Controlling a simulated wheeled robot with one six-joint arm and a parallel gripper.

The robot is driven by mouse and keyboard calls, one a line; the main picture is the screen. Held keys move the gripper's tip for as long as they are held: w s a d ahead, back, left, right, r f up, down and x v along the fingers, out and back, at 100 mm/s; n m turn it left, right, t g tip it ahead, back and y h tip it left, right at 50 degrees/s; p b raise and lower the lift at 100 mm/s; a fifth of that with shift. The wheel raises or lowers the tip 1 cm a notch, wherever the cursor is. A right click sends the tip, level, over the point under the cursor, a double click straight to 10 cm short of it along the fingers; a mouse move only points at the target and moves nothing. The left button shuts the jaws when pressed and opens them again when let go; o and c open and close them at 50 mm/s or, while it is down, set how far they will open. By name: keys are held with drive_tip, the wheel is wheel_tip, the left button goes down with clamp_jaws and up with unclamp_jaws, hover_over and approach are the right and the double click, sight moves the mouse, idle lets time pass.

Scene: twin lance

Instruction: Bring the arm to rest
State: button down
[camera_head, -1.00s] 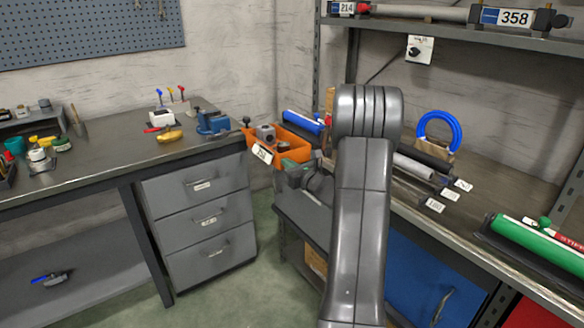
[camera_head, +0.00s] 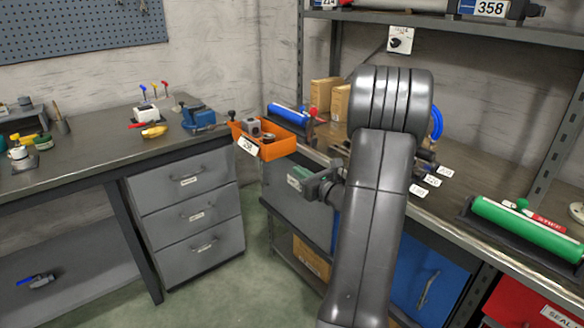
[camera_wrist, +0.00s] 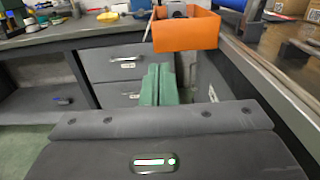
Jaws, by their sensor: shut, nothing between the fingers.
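My arm (camera_head: 372,215) rises from the bottom of the head view and bends over at a rounded elbow at the top. My gripper (camera_head: 297,178) is at the left of the arm, in front of the right bench and below the orange bin. In the wrist view its green fingers (camera_wrist: 158,84) are together, with nothing between them. They point toward the grey drawers, apart from them.
The orange bin (camera_head: 281,147) with parts in it sits at the right bench's corner, close above my gripper. A drawer unit (camera_head: 186,237) stands left. A green cylinder (camera_head: 525,228) lies on the right bench. Open floor (camera_head: 232,288) shows between the benches.

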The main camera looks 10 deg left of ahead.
sight(269, 152)
drive_tip(key=shift+s+d, duration=0.2)
drive_tip(key=shift+d, duration=0.05)
drive_tip(key=x, duration=1.3)
drive_tip(key=shift+w+a+p, duration=0.25)
drive_tip(key=shift+a+p, duration=0.05)
drive_tip(key=shift+p, duration=0.1)
drive_tip(key=shift+s+d+r, duration=0.1)
